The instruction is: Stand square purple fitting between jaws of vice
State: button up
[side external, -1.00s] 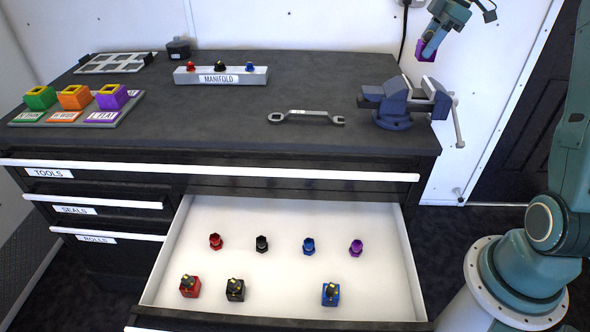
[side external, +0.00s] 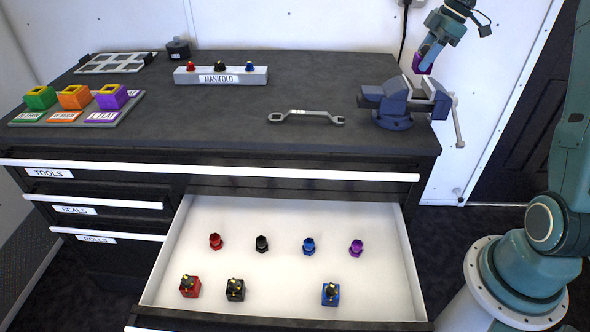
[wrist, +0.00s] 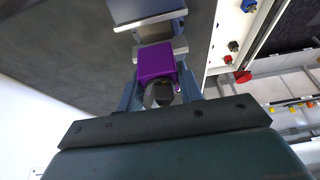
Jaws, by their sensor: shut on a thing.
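The square purple fitting (side external: 422,64) is held in my gripper (side external: 428,54), just above and behind the vice in the side view. In the wrist view the purple fitting (wrist: 157,63) shows beyond my gripper (wrist: 160,95), in line with the vice jaws (wrist: 152,27). The blue-grey vice (side external: 393,103) stands at the right end of the bench top with its jaws apart.
A wrench (side external: 306,117) lies left of the vice. The manifold block (side external: 221,76) stands at the back. A label tray (side external: 75,118) with coloured square sockets is at left. The open drawer (side external: 290,215) holds several small fittings.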

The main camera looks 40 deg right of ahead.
jog(key=shift+f, duration=2.65)
jog(key=o, duration=1.2)
jog(key=shift+r, duration=3.9)
jog(key=shift+a+r, duration=0.1)
